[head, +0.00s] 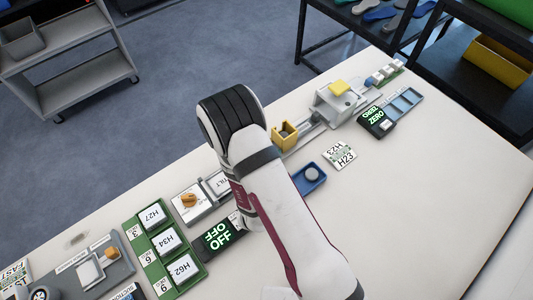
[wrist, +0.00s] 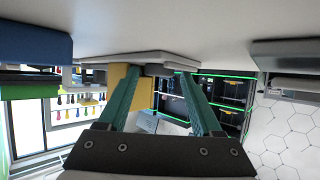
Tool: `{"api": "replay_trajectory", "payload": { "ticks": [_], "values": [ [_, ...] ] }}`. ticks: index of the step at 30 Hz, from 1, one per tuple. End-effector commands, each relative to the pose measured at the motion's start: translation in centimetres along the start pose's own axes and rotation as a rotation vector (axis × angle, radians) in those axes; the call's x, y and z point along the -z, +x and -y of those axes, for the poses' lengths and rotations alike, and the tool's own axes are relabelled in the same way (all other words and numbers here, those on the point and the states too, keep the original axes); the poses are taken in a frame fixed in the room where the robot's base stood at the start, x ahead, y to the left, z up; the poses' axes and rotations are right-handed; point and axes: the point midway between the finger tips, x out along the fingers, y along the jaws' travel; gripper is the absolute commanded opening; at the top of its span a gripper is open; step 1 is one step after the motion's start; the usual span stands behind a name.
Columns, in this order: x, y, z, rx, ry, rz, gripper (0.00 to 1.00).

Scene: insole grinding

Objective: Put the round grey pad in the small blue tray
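The small blue tray (head: 301,185) lies on the table just right of my arm in the head view. The round grey pad (head: 311,173) shows inside the tray's outline, apparently resting in it. My arm hides my fingers in the head view. In the wrist view my gripper (wrist: 158,73) has its two teal fingers spread apart. A yellow block and a dark grey rounded thing show between or behind the fingertips; I see no clear grip on either. A blue block-like shape (wrist: 32,42) fills the upper left there; I cannot tell whether it is the tray.
A green rack with labelled cards (head: 160,240) and a dark OFF display (head: 219,237) lie left of my arm. A yellow holder (head: 285,136) and a grey machine (head: 335,103) stand beyond it. A printed H23 card (head: 340,155) lies right of the tray. The table's right side is clear.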

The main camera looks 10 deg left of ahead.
Motion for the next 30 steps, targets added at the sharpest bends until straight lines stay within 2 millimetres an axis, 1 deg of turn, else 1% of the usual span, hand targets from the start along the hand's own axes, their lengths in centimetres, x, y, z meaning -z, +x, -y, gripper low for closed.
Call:
{"api": "replay_trajectory", "payload": {
  "ticks": [5,7,8,12,16,19,23,26,28,29,30],
  "values": [
    [0.0,0.0,-0.1,-0.003,0.001,0.000,0.73],
    [0.0,-0.3,-0.1,-0.003,0.001,0.000,0.73],
    [0.0,-0.7,-0.1,-0.003,0.000,0.001,0.73],
    [0.0,-3.8,0.1,0.002,-0.002,0.002,0.73],
    [0.0,-6.3,0.1,0.001,-0.001,0.000,0.73],
    [0.0,-7.3,0.0,-0.001,0.000,0.000,0.73],
    [0.1,-7.5,-0.1,-0.005,0.010,0.005,0.73],
    [0.9,-7.0,-0.8,-0.041,0.129,0.083,0.73],
    [1.9,-6.8,-1.2,-0.065,0.278,0.214,0.73],
    [2.5,-7.1,-1.4,-0.067,0.343,0.285,0.73],
    [3.3,-7.8,-1.5,-0.059,0.415,0.384,0.73]
  ]
}}
